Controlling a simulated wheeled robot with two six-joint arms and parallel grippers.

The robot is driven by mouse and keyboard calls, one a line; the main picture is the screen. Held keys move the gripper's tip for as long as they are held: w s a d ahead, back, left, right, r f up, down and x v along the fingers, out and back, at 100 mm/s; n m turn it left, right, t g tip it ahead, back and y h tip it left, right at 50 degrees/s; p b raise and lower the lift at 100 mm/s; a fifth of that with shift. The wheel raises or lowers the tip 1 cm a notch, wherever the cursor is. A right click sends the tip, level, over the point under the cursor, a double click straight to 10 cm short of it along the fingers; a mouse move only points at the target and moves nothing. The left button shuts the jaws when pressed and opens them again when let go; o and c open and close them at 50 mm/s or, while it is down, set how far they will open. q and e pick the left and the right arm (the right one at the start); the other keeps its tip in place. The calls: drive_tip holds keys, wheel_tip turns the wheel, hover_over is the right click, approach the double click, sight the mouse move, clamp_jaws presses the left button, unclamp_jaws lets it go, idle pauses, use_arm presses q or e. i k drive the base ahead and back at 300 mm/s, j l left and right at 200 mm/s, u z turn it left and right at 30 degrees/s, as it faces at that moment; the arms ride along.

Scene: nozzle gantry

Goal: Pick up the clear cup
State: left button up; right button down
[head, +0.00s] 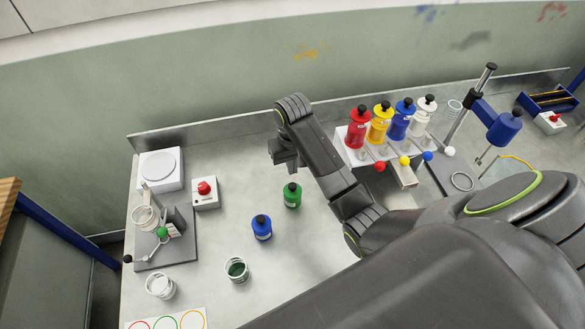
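A clear cup (160,286) stands upright at the front left of the table and looks empty. A second clear cup (237,270) with dark green contents stands to its right. Another clear cup (146,218) sits at the grey stand on the left, and a clear cup-like vessel (453,110) shows at the back right. I cannot tell which one the task names. My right gripper (287,163) is over the middle of the table, behind the green bottle and well away from the front cups. Its fingers are too small and dark to judge their opening. My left gripper is not in view.
A white scale (160,170), a red-button box (205,194) and a grey stand (180,245) are left. A bottle rack (350,145) and gantry post (468,105) are right.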

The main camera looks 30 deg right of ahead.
sight(236, 268)
drive_tip(key=k, duration=1.5)
